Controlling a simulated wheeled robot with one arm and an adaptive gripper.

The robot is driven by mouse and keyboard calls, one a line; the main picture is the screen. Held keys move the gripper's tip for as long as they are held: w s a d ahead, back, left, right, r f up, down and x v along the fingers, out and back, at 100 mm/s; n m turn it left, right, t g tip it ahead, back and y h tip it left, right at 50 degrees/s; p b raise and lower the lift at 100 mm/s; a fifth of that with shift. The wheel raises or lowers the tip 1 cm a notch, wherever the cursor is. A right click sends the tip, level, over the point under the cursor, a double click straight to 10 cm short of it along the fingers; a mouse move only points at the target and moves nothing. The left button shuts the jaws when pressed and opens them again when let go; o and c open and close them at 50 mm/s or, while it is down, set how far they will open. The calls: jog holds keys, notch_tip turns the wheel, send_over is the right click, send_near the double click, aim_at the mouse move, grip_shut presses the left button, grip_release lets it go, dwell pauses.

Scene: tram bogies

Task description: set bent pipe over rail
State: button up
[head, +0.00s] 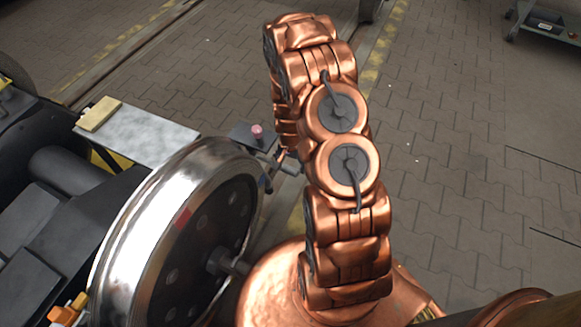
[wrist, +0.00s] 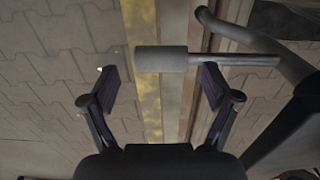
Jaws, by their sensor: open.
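My gripper (wrist: 158,82) is open in the wrist view, with its two dark fingers apart. A grey cylinder (wrist: 160,58) with a thinner rod (wrist: 240,60) running right lies beyond the fingertips, across the gap between them. A dark curved pipe (wrist: 258,40) bends down at the upper right; I cannot tell whether it joins the rod or which is the task's bent pipe. A floor rail strip (wrist: 193,20) runs beside the yellow line. In the head view my gripper (head: 268,176) is small and partly hidden by my copper arm beside the wheel. The rail (head: 125,42) shows upper left.
A large shiny wheel (head: 130,240) stands left of my arm. A metal plate (head: 150,137) with a tan block (head: 99,113) lies on the dark bogie frame. A dark box with a pink knob (head: 257,130) is near my gripper.

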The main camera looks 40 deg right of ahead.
notch_tip(320, 180, up, 9)
jog(key=shift+s+r, duration=0.15)
dwell(0.4)
dwell(0.4)
jog(key=s+a+r+n+p, duration=0.2)
jog(key=s+a+r+p, duration=0.15)
jog(key=r, duration=0.75)
jog(key=s+a+r+n+p, duration=0.2)
jog(key=a+r+p, duration=0.25)
jog(key=r, duration=0.55)
jog(key=s+a+r+n+p, duration=0.25)
jog(key=a+r+p, duration=0.2)
jog(key=r, duration=0.65)
jog(key=s+a+r+n+g+p, duration=0.1)
jog(key=s+a+r+n+p, duration=0.1)
jog(key=s+r+p, duration=0.4)
jog(key=s+a+r+n+p, duration=0.3)
jog(key=s+r+p, duration=0.4)
jog(key=s+r, duration=0.6)
notch_tip(320, 180, up, 4)
jog(key=shift+s+a+g, duration=0.35)
jog(key=shift+g, duration=0.05)
